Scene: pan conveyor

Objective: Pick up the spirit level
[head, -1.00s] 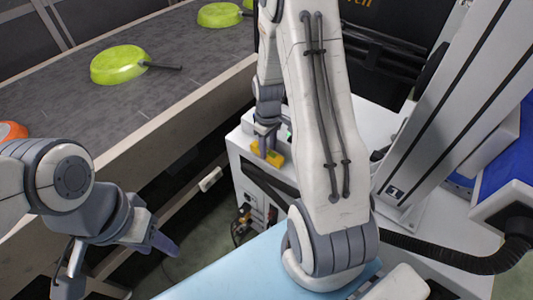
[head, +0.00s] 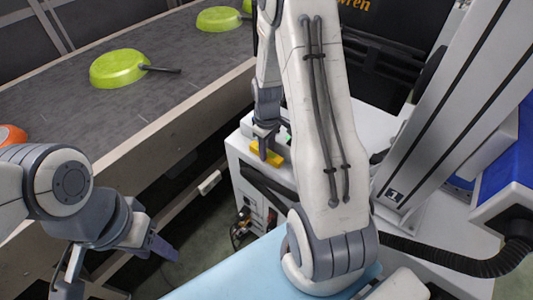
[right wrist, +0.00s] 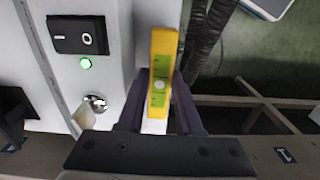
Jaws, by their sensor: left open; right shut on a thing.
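The spirit level is a small yellow block (head: 267,154) on the white cabinet's top in the head view. In the right wrist view the yellow spirit level (right wrist: 163,60), with a green face, stands lengthwise between the fingers. My right gripper (head: 264,148) reaches down to it and is shut on it; its dark fingers (right wrist: 160,108) lie on both sides of the level. I cannot tell whether the level still touches the cabinet. My left gripper (head: 168,252) is open and empty at the lower left, beside the conveyor.
The white cabinet (head: 240,152) carries a black rocker switch (right wrist: 76,35), a lit green lamp (right wrist: 85,63) and a metal key switch (right wrist: 96,103). The conveyor (head: 60,115) on the left bears green pans (head: 118,68) and an orange one (head: 10,136). A light blue surface (head: 235,275) is in front.

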